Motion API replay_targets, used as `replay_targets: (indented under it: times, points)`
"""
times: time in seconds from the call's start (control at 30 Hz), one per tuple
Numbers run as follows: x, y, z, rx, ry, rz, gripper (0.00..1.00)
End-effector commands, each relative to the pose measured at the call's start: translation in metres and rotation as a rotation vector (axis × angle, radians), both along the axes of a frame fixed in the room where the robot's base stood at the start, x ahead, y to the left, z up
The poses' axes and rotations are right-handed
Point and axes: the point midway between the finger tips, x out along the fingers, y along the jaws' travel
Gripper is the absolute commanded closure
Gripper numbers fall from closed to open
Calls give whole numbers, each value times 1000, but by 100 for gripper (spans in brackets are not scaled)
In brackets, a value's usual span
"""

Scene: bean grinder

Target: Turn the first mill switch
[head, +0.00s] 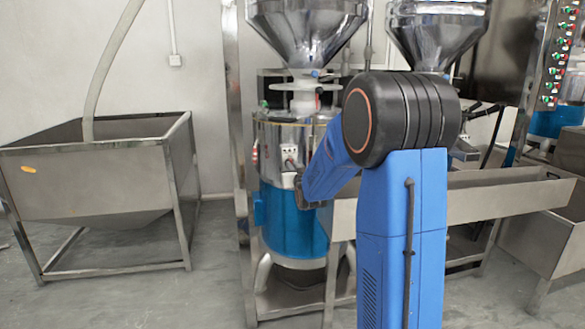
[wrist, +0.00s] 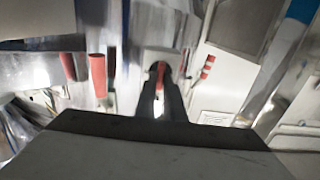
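The first mill (head: 290,225) stands left of my arm in the head view, with a steel upper drum and a blue lower body. A small pale switch box (head: 290,153) is on its front. My gripper (head: 298,183) is low in front of this box, small and partly hidden by my arm link. In the wrist view, the dark fingers of my gripper (wrist: 160,68) point at a pale panel (wrist: 160,54). Their tips are close together, with a narrow red part (wrist: 160,77) showing between them. I cannot tell whether they press on it.
A red handle-like part (wrist: 98,74) is left of the fingers; a pale box with red buttons (wrist: 207,67) is to their right. A steel trough (head: 500,198) runs right of the mill. A steel bin (head: 90,185) stands left, with clear floor between.

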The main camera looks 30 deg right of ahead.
Motion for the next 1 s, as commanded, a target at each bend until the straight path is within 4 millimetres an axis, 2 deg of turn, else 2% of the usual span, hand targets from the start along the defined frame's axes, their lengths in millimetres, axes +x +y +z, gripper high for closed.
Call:
replay_targets:
  times: [0.47,1.0]
  points:
    - [0,0,0,69,-20,0,100]
    - [0,-3,0,505,-146,0,100]
